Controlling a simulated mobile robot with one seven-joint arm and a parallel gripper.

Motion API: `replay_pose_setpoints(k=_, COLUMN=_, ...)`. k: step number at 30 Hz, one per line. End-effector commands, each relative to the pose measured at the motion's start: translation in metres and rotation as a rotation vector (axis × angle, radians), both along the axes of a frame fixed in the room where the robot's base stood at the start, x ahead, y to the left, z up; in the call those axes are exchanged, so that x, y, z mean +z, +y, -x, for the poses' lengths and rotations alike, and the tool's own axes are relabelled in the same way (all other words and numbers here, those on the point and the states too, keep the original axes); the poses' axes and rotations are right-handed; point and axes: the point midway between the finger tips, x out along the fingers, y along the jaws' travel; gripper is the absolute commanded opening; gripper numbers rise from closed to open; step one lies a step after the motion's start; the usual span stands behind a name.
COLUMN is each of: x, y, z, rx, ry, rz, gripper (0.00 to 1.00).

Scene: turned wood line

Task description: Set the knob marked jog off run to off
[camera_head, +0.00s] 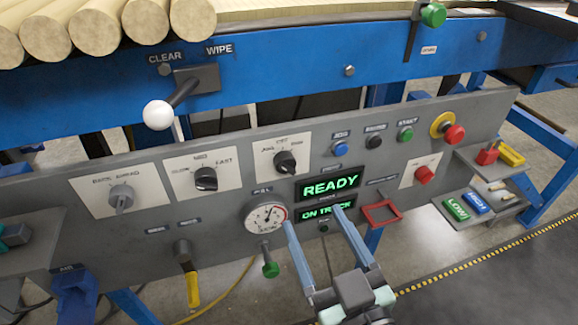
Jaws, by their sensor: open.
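The jog-off-run knob (285,163) is a dark rotary knob on a white plate, in the upper middle of the grey panel. Its labels run along the plate's top, with JOG at left, OFF at the middle and RUN at right. The knob is too small to tell which label it points to. My gripper (312,217) is at the lower middle, below and a little right of the knob. Its two blue-grey fingers are spread apart with nothing between them, in front of the lower display and apart from the knob.
Left of the knob are a black selector knob (206,179) and a grey one (122,199). Green displays reading READY (330,186) and ON TRACK lie below right, beside a round gauge (266,215). A white-balled lever (159,114) sticks out at upper left. A red emergency button (454,134) sits at right.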

Motion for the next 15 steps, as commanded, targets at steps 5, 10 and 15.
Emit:
replay_pose_setpoints(k=5, x=0.002, y=0.012, z=-0.033, rx=0.005, ry=-0.004, rz=-0.001, gripper=0.74)
replay_pose_setpoints(k=10, x=0.002, y=0.024, z=-0.066, rx=0.004, ry=-0.004, rz=0.000, gripper=0.74)
replay_pose_setpoints(k=15, x=0.001, y=0.031, z=-0.093, rx=0.002, ry=-0.004, rz=0.000, gripper=0.74)
